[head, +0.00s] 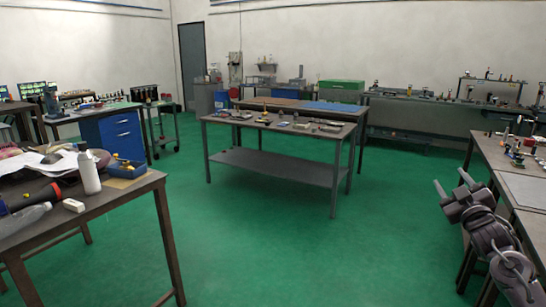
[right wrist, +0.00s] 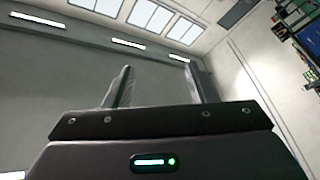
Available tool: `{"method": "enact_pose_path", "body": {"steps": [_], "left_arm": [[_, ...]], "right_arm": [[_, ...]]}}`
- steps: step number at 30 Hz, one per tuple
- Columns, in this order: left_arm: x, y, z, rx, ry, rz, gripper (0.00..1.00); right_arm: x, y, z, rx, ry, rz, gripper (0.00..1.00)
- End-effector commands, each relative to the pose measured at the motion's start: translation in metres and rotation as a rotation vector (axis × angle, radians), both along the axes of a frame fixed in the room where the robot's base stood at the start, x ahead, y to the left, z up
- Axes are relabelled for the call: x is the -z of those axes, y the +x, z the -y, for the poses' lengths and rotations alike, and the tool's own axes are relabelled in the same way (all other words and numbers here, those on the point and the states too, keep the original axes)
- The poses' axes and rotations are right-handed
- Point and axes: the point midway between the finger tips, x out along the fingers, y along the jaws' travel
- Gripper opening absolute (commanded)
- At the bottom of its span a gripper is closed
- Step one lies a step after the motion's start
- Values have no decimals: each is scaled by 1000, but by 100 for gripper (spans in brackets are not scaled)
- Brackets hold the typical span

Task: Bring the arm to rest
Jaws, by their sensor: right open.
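My right gripper (head: 451,186) is at the right of the head view, raised beside the right-hand workbench (head: 525,190). Its two fingers are apart and nothing is between them. In the right wrist view the open fingers (right wrist: 160,88) point up toward the wall and ceiling, with no object near them. My left gripper does not show in either view. An indexing chuck cannot be made out for sure; small metal parts (head: 516,150) stand on the right-hand bench.
A table (head: 130,190) with a white bottle (head: 88,173) and a blue bin (head: 127,168) stands at the left. A long work table (head: 275,170) with small parts stands in the middle. The green floor (head: 270,240) between them is clear.

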Motion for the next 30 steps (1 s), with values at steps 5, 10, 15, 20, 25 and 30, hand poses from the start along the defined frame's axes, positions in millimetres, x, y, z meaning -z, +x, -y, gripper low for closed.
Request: {"method": "enact_pose_path", "body": {"steps": [5,10,15,20,25,30], "left_arm": [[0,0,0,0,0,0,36],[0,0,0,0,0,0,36],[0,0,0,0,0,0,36],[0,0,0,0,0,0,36],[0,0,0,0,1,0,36],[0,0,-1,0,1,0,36]], "right_arm": [[63,1,25,134,59,-164,51],[156,-3,18,137,108,-296,51],[271,-26,3,145,165,-464,51],[386,-70,-17,156,221,-638,51],[496,-135,-45,168,275,-820,51],[592,-218,-78,183,326,-1001,51]]}}
